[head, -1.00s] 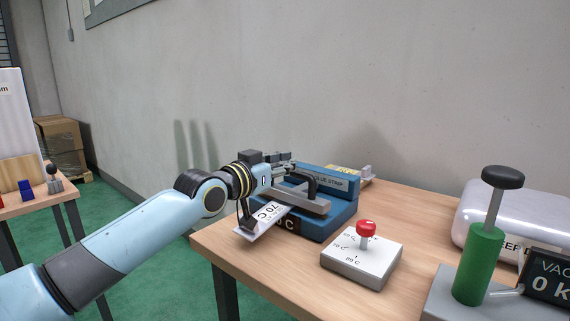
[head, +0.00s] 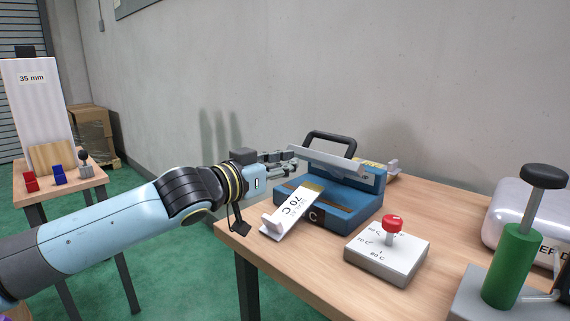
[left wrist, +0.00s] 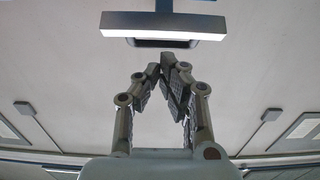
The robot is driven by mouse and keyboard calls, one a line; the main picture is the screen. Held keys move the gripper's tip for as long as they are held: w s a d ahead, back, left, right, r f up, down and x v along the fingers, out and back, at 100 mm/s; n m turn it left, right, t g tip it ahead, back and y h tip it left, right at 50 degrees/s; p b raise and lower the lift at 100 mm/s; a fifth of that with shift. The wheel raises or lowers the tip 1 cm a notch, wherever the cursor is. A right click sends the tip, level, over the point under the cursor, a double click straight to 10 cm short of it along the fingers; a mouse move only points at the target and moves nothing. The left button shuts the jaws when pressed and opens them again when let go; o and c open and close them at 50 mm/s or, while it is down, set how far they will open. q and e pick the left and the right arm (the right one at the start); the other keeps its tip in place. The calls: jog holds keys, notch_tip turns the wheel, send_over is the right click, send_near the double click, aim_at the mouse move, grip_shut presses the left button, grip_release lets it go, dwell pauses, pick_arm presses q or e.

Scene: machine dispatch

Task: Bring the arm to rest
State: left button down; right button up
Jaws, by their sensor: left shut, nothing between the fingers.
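My left gripper (head: 282,160) is shut and empty in the head view, at the left side of a blue machine (head: 350,190). Its closed fingers also show in the left wrist view (left wrist: 162,68), pointing up the picture. The machine's black handle (head: 331,136) and grey clamp bar (head: 328,158) are raised. The fingertips are close to the bar's left end; I cannot tell whether they touch it. A white strip marked 70 C (head: 293,212) lies tilted at the machine's front left, reaching toward the table edge. My right gripper is not in view.
A white box with a red knob (head: 393,224) stands right of the machine on the wooden table (head: 300,270). A green pump with a black knob (head: 511,262) is at far right. A second table (head: 60,188) with red and blue pieces is at left.

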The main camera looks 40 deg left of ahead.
pick_arm(q)
jog(key=shift+s+r, duration=0.15)
jog(key=shift+s, duration=0.15)
dwell(0.5)
